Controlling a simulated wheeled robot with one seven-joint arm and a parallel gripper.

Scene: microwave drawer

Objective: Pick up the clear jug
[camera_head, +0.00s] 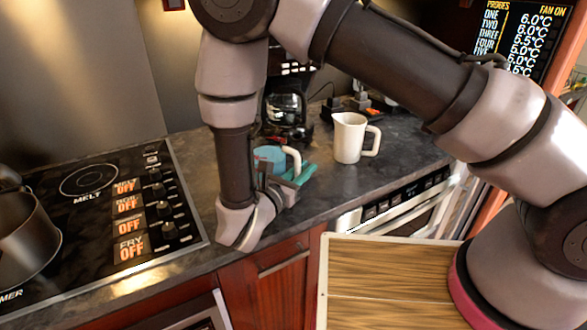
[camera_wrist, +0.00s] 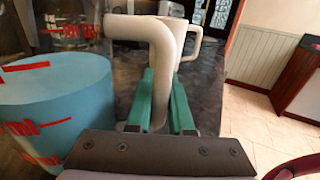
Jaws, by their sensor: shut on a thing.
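The clear jug (camera_head: 268,157) stands on or just above the dark counter, partly hidden by my arm in the head view. In the wrist view the clear jug (camera_wrist: 50,105) fills the left side, with blue liquid, red markings and a white handle (camera_wrist: 150,50). My gripper (camera_head: 296,174) has green fingers on both sides of this handle, and in the wrist view my gripper (camera_wrist: 163,95) is shut on it. The jug looks upright. I cannot tell whether its base touches the counter.
A white pitcher (camera_head: 348,138) stands to the right of the clear jug. A coffee maker (camera_head: 286,105) is behind it. A stove (camera_head: 95,205) with a pot (camera_head: 24,238) is at left. A wooden board (camera_head: 385,290) is at front right.

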